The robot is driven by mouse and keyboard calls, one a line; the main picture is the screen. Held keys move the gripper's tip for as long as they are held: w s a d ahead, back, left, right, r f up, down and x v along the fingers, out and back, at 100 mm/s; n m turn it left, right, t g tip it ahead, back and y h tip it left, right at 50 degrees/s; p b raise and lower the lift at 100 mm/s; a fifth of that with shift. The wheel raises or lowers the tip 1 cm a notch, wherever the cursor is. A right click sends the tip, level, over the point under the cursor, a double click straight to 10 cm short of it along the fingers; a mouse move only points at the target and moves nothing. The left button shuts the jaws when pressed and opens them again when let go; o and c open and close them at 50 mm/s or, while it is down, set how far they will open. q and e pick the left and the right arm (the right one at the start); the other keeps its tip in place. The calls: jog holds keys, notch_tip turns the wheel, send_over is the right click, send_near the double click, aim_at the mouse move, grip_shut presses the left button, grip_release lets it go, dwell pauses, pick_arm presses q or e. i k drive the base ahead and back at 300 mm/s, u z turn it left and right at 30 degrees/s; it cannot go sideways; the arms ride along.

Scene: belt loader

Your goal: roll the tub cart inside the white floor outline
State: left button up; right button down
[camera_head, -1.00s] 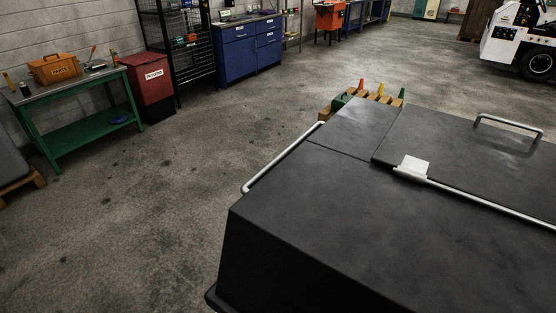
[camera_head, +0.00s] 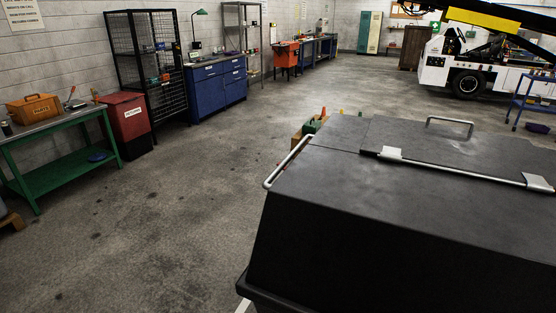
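The tub cart (camera_head: 350,205) is a large black tub with a dark lid, filling the lower right of the head view. A pale metal handle bar (camera_head: 290,162) runs along its left end. Another handle (camera_head: 449,122) stands on the lid, and a metal bar with pale plates (camera_head: 460,168) crosses the lid. A short white strip (camera_head: 243,306) on the floor shows by the cart's lower left corner; it may be part of the white floor outline. The rest of the outline is hidden or out of view. Neither gripper shows.
A green workbench (camera_head: 60,150), a red bin (camera_head: 128,118), a black mesh cage (camera_head: 150,70) and a blue cabinet (camera_head: 217,85) line the left wall. A white belt loader (camera_head: 475,70) stands at the back right. A wooden pallet or crate is partly hidden behind the cart. Floor left of the cart is clear.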

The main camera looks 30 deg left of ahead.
aim_at(343, 228)
jog(key=u, duration=0.65)
jog(key=i, duration=1.4)
jog(key=z, duration=0.1)
